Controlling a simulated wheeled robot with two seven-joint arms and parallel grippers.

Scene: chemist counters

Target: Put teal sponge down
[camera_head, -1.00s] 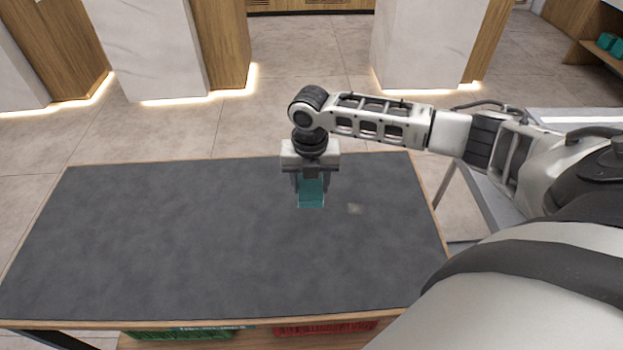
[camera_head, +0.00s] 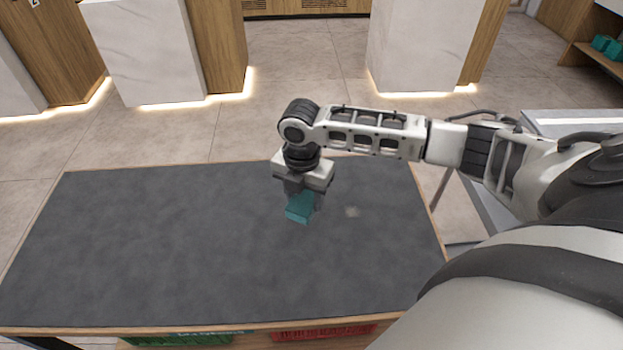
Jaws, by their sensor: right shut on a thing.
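The teal sponge (camera_head: 299,208) is a small block held between the fingers of my right gripper (camera_head: 303,197). The gripper points down over the right half of the dark grey table top (camera_head: 160,245), near its far side. The sponge sits turned at an angle to the table edges. Whether its underside touches the table top cannot be told from this view. My left gripper does not show.
Green (camera_head: 180,340) and red (camera_head: 320,334) crates sit below the front edge. White counters (camera_head: 425,45) stand beyond the table.

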